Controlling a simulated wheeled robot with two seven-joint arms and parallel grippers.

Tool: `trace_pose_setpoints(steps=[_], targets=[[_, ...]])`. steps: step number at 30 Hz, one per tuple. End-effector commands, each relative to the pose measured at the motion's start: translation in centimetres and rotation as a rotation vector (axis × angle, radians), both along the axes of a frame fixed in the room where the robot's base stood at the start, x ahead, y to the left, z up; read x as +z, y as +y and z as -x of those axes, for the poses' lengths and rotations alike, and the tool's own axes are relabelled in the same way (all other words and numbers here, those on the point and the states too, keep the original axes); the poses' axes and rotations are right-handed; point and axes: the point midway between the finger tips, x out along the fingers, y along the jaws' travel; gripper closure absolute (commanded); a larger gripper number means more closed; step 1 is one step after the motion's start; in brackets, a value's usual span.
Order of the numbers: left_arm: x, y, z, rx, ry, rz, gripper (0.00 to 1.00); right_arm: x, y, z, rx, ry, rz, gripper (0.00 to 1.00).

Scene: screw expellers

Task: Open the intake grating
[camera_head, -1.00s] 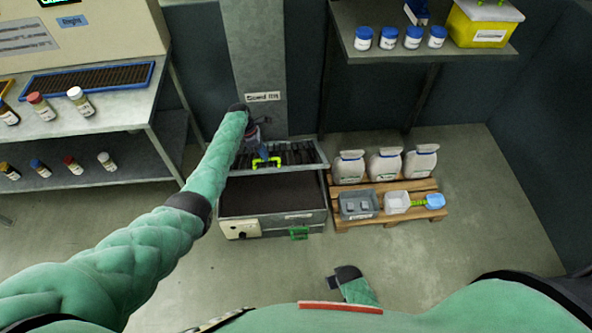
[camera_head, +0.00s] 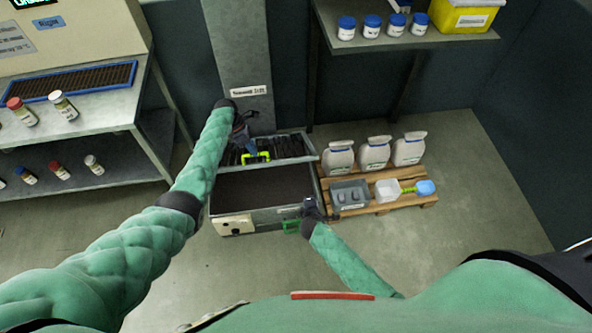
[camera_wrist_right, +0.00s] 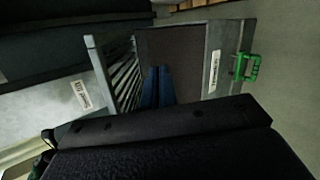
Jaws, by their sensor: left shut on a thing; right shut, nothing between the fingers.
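The intake grating (camera_head: 290,148) is a dark slatted panel in a grey frame at the back of a grey box (camera_head: 262,217). It looks tilted up, with the box's dark interior (camera_head: 255,186) uncovered in front. My left gripper (camera_head: 250,150) is shut on the grating's yellow-green handle (camera_head: 257,158); its fingers are partly hidden. My right gripper (camera_head: 311,207) is shut and empty by the box's front right corner, near a green handle (camera_head: 291,227). In the right wrist view its blue fingers (camera_wrist_right: 158,86) show in front of the box, with the slats (camera_wrist_right: 126,75) on the left.
A wooden pallet (camera_head: 375,208) with white jugs, a grey tray and a scoop stands right of the box. A metal bench (camera_head: 100,105) with bottles is at left. A shelf (camera_head: 400,42) with jars hangs at back right. The floor in front is clear.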

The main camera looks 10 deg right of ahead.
Motion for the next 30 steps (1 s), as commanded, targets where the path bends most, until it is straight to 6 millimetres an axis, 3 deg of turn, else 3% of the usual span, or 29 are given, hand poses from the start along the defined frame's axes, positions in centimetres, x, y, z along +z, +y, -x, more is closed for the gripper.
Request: trace_pose_setpoints(steps=[6, 15, 21, 30], targets=[[-0.2, 0.3, -0.4, 0.006, -0.013, -0.004, 1.00, 1.4, 2.2, -0.6, 0.344, -0.068, 0.442, 1.00], [-0.2, 0.3, -0.4, 0.006, -0.013, -0.004, 1.00, 3.1, 4.0, -1.4, 0.674, -0.113, 0.968, 1.00], [-0.2, 0.3, -0.4, 0.006, -0.013, -0.004, 1.00, 3.1, 4.4, -1.5, 0.777, -0.104, 1.134, 1.00], [-0.2, 0.3, -0.4, 0.006, -0.013, -0.004, 1.00, 2.8, 4.5, -2.5, 0.807, -0.093, 1.195, 1.00]])
